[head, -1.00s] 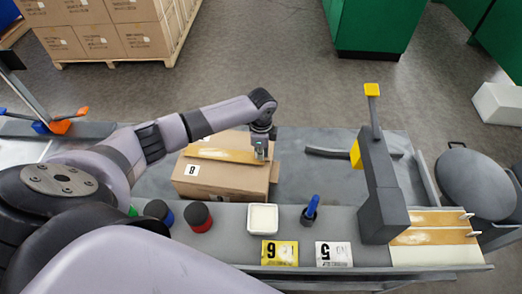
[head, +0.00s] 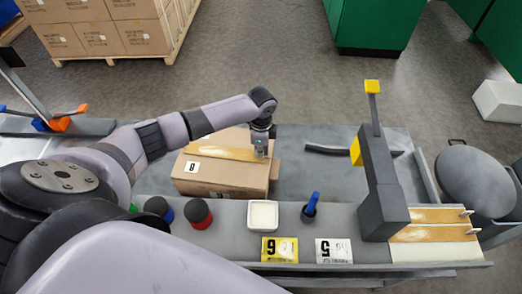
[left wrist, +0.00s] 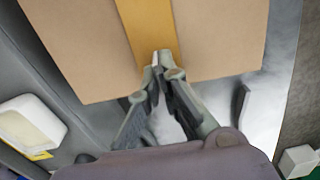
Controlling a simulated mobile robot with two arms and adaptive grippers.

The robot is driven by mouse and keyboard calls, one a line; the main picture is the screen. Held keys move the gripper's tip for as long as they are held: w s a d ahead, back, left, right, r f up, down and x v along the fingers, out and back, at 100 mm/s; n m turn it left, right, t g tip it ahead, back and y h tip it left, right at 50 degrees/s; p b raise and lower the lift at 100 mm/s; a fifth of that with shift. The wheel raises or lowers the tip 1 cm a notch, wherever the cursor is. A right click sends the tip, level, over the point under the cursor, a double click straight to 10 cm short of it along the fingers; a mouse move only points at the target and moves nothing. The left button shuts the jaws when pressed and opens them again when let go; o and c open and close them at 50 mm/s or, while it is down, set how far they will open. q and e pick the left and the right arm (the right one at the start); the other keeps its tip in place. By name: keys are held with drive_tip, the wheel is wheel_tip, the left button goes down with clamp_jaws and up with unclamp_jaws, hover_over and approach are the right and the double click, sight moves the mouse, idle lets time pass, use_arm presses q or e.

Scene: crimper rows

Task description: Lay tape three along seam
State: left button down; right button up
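A tan cardboard box (head: 225,180) lies on the grey worktop, with a numbered white label on it. A yellow-brown tape strip (head: 222,153) runs along its top; it also shows in the left wrist view (left wrist: 152,25). My left gripper (head: 262,146) is at the strip's right end, over the box's right edge. In the left wrist view its fingertips (left wrist: 162,70) are close together with the strip's end between them. Whether the whole strip touches the cardboard is hard to tell. More tape strips (head: 440,215) lie on a pale board at the right. My right gripper is not in view.
A dark grey post with a yellow top (head: 380,185) stands right of the box. The worktop right of the box is mostly clear.

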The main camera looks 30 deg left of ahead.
use_arm(q)
drive_tip(key=c, duration=1.7)
unclamp_jaws()
wheel_tip(320, 180, up, 12)
drive_tip(key=shift+s+d+f, duration=0.1)
